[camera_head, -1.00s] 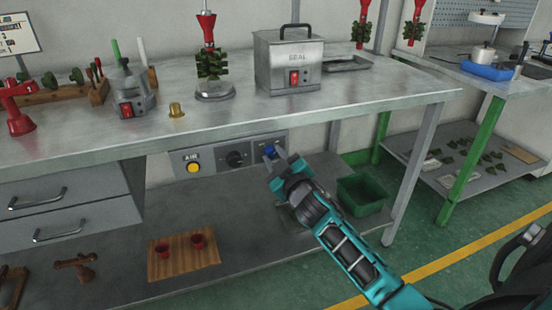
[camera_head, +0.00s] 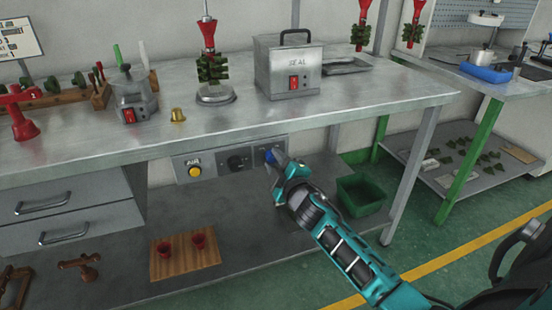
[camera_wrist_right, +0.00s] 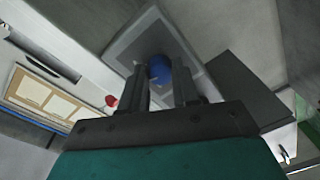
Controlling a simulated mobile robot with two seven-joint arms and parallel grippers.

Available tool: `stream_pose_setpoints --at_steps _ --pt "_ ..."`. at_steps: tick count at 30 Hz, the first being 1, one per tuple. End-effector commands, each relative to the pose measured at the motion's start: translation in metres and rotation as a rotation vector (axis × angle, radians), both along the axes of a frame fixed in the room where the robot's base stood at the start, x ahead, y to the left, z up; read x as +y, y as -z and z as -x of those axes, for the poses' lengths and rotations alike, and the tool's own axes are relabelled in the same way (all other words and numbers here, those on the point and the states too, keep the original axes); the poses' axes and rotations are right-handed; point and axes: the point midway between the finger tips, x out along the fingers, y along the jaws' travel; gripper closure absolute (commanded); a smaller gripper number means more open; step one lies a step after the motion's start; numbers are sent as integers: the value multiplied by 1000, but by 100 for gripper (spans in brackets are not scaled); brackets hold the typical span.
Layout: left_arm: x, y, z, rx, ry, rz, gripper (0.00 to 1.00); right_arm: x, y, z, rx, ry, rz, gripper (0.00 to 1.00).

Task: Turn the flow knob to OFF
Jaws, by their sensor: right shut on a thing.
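A control panel (camera_head: 212,165) hangs under the front edge of the steel workbench. It carries a yellow button (camera_head: 195,171) under the label AIR, a black knob (camera_head: 237,161) and a blue knob (camera_head: 270,156) at its right end. My right gripper (camera_head: 273,165) is at the blue knob and shut on it. In the right wrist view the blue knob (camera_wrist_right: 160,70) sits between the two dark fingers, in front of a tilted grey plate. I cannot read the knob's label or its setting. My left gripper is not in view.
The workbench top (camera_head: 330,110) overhangs the panel just above my gripper. A lower shelf (camera_head: 235,215) lies beneath, with a wooden board (camera_head: 185,270) and red cups. A green bin (camera_head: 360,195) stands to the right of my gripper. Drawers (camera_head: 70,210) are at the left.

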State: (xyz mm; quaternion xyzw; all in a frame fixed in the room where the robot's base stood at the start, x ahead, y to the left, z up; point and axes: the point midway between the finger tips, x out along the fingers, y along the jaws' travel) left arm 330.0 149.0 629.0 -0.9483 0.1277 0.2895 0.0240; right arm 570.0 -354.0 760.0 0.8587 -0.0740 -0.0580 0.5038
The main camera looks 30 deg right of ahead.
Motion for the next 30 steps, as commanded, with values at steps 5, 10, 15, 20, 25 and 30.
stream_pose_setpoints --at_steps 5,10,15,20,25,30 --pt "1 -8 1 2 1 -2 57 0 -2 0 41 -1 164 100" --pt "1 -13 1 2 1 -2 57 0 -2 0 79 0 321 100" --pt "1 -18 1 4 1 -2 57 1 -2 0 117 0 478 100" --pt "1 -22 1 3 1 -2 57 1 -2 0 153 -1 626 100" --pt "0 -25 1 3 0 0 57 1 -2 0 187 -1 774 100" --pt "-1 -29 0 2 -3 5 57 1 -3 0 217 0 896 100"
